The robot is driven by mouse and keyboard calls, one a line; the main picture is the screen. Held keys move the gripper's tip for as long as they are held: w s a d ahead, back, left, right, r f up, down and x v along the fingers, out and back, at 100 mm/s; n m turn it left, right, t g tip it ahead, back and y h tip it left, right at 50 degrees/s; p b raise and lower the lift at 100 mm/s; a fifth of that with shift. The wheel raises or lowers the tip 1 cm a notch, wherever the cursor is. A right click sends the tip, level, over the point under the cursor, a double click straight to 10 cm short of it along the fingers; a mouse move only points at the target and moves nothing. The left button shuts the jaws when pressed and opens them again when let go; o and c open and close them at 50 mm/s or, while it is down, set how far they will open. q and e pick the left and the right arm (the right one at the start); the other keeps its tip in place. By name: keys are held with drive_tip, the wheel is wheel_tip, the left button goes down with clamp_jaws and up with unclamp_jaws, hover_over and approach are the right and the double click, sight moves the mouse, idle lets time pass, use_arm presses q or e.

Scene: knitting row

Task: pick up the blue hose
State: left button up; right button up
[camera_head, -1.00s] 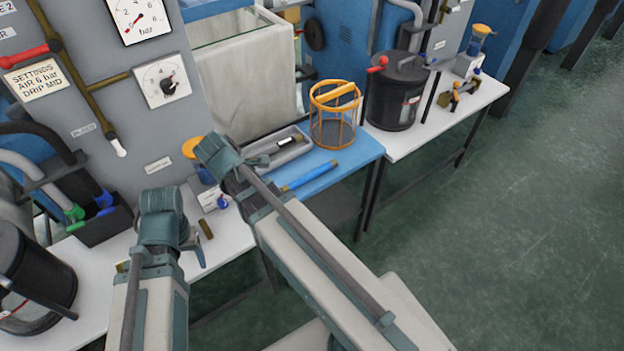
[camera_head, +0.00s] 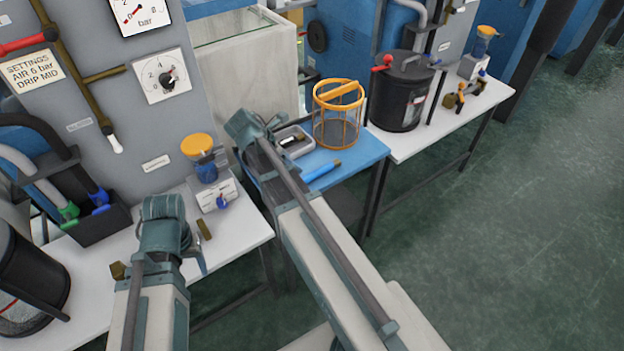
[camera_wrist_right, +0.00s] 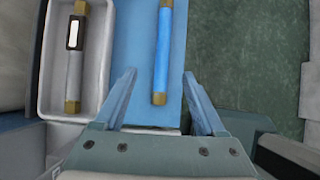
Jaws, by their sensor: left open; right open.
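The blue hose (camera_head: 322,171) is a short straight tube with brass ends, lying on the blue tabletop (camera_head: 362,150). In the head view my right arm hides its near left part. In the right wrist view the hose (camera_wrist_right: 164,45) points lengthwise toward my right gripper (camera_wrist_right: 159,76). That gripper is open and empty, its fingers on either side of the hose's near brass end in the picture; the height gap is unclear. My left gripper (camera_head: 168,235) is over the white table at left, away from the hose, its jaws mostly hidden by its wrist.
A grey tray (camera_wrist_right: 103,90) holding a grey tube with brass ends (camera_wrist_right: 75,60) lies close left of the hose. An orange wire basket (camera_head: 338,115) stands behind it. A black lidded pot (camera_head: 400,95) is further right. Open floor (camera_head: 520,220) lies to the right.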

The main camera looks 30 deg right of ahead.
sight(310, 174)
drive_tip(key=b+x, duration=0.4)
drive_tip(key=x, duration=0.2)
drive_tip(key=shift+a+f, duration=0.1)
drive_tip(key=shift+f, duration=0.1)
drive_tip(key=shift+d+f+b, duration=0.15)
drive_tip(key=shift+d+b, duration=0.05)
drive_tip(key=shift+b, duration=0.15)
drive_tip(key=b+x, duration=0.2)
drive_tip(key=x, duration=0.1)
drive_tip(key=b+x, duration=0.2)
drive_tip(key=shift+s+d, duration=0.25)
clamp_jaws()
